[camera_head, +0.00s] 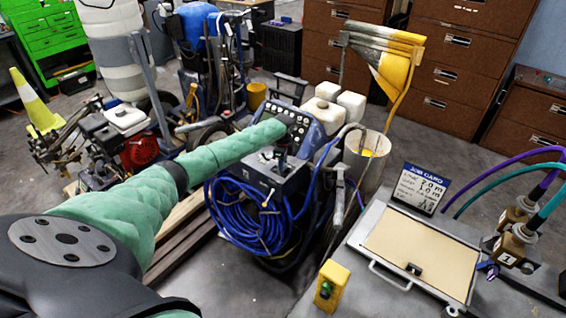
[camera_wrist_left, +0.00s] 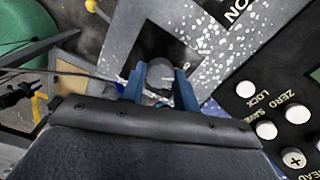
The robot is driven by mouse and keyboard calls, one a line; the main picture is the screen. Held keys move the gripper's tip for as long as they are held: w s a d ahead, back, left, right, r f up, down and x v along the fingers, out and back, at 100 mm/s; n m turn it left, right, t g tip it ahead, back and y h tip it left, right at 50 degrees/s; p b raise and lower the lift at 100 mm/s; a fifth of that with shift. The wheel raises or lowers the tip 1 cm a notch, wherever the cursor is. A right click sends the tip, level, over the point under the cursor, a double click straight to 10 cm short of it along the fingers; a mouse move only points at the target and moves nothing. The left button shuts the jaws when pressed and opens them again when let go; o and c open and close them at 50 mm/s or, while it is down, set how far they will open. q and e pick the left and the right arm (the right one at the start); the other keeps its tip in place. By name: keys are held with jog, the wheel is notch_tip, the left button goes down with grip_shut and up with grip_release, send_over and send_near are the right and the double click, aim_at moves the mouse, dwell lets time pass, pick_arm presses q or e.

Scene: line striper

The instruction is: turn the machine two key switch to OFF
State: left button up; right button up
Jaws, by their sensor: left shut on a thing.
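Machine two appears to be the blue-hosed striper (camera_head: 262,185) in the middle of the head view, with a dark button panel (camera_head: 298,122) on top. My left arm reaches across to it from the left, and its sleeve hides part of the panel. In the left wrist view, the two blue fingers of my left gripper (camera_wrist_left: 160,86) are shut on the dark grey key switch (camera_wrist_left: 156,70). The key switch sits on a black square of a speckled grey plate (camera_wrist_left: 215,45), with the printed word ON beyond it, upside down. The switch's exact angle is hard to tell. My right gripper is not in view.
White buttons (camera_wrist_left: 266,130) with LOCK, ZERO and SAVE labels lie close right of my left gripper. A white bucket (camera_head: 367,165) stands right of the machine. A yellow switch box (camera_head: 331,286) and a beige-topped case (camera_head: 420,250) are at front right. Another striper (camera_head: 120,140) stands left.

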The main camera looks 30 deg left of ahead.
pick_arm(q)
jog(key=shift+n, duration=0.5)
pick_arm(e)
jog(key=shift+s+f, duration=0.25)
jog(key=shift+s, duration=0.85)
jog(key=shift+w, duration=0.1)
pick_arm(q)
jog(key=o, duration=1)
jog(key=shift+c, duration=0.2)
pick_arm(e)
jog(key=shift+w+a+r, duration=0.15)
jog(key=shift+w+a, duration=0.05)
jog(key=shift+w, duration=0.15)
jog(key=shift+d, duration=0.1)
